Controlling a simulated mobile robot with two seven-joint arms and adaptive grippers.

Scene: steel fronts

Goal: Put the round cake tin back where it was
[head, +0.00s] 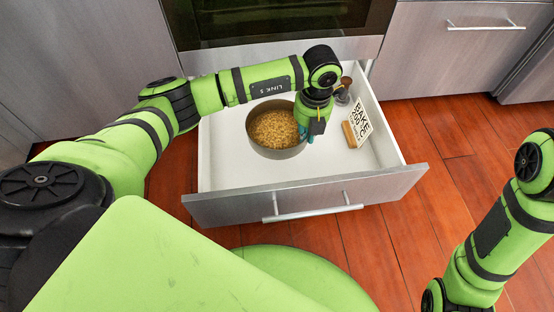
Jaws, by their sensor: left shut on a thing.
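The round cake tin (277,154) is a grey metal tin filled with golden-brown crumbly contents. It is inside the open drawer (222,180), left of the drawer's middle. My left gripper (305,134) points down at the tin's right side, shut on its rim. The fingertips are partly hidden by the gripper's own body. I cannot tell whether the tin rests on the drawer floor or is held just above it. My right arm comes in at the right edge, and its gripper is out of the picture.
A card with printed letters (360,122) on a wooden block (349,134) stands in the drawer's right part. A small dark-and-metal item (343,94) is behind it. The drawer's front has a bar handle (312,213). White drawer floor is bare in front of the tin.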

